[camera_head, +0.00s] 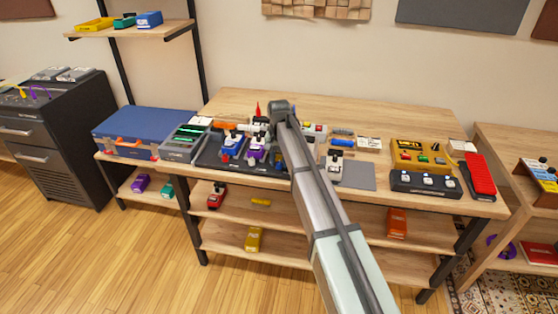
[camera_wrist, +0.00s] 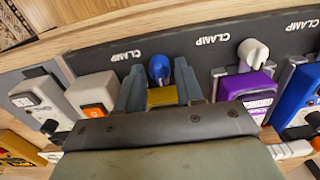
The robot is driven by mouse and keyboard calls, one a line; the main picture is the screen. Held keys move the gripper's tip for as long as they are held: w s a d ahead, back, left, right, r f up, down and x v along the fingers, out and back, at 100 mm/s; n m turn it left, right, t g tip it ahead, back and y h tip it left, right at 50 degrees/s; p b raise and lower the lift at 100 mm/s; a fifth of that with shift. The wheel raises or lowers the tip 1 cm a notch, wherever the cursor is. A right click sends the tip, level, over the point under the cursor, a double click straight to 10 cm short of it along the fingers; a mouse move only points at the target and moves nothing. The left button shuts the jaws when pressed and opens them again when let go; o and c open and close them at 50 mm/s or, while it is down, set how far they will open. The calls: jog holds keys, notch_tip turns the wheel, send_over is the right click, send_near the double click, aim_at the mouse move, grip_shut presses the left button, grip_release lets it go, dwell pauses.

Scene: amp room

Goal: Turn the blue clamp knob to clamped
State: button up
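The blue clamp knob (camera_wrist: 158,68) shows in the wrist view, at the edge of a dark board beside a white CLAMP label (camera_wrist: 126,56). My gripper (camera_wrist: 158,72) is open, with one grey finger on each side of the knob and a visible gap to both. A yellow block (camera_wrist: 162,97) lies between the fingers, partly covered by my gripper. I cannot tell whether the fingers are down at the knob's height or which way it is turned. In the head view my arm hides the knob and fingertips.
A white knob (camera_wrist: 253,52) stands to the right, by a purple pedal (camera_wrist: 246,88). A blue pedal (camera_wrist: 299,90) is farther right. A white pedal with an orange patch (camera_wrist: 92,94) is close on the left. The workbench (camera_head: 400,125) carries several other devices.

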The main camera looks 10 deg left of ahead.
aim_at(279, 161)
notch_tip(279, 161, up, 14)
dwell(0.7)
jog(key=shift+f, duration=0.1)
jog(key=s+d+f, duration=0.5)
jog(key=d+f, duration=0.4)
jog(key=d, duration=0.2)
jog(key=s+d+f, duration=0.4)
jog(key=d+f, duration=0.6)
jog(key=s+d+f+g, duration=0.1)
jog(key=s+d+f, duration=0.4)
jog(key=f, duration=0.4)
jog(key=s+d+f+g, duration=0.2)
jog(key=s+d+f, duration=0.1)
jog(key=s+f, duration=0.55)
jog(key=s+d+f+g, duration=0.1)
jog(key=s+d+f, duration=0.1)
jog(key=s+f, duration=0.5)
jog(key=s+d+f+g, duration=0.1)
jog(key=s+f, duration=0.6)
jog(key=s, duration=0.8)
jog(key=s+d+f+g, duration=0.1)
jog(key=s+d+f, duration=0.1)
jog(key=s+f, duration=0.4)
jog(key=s, duration=0.4)
jog(key=shift+s+d+f+g, duration=0.3)
jog(key=shift+s+f+g, duration=0.1)
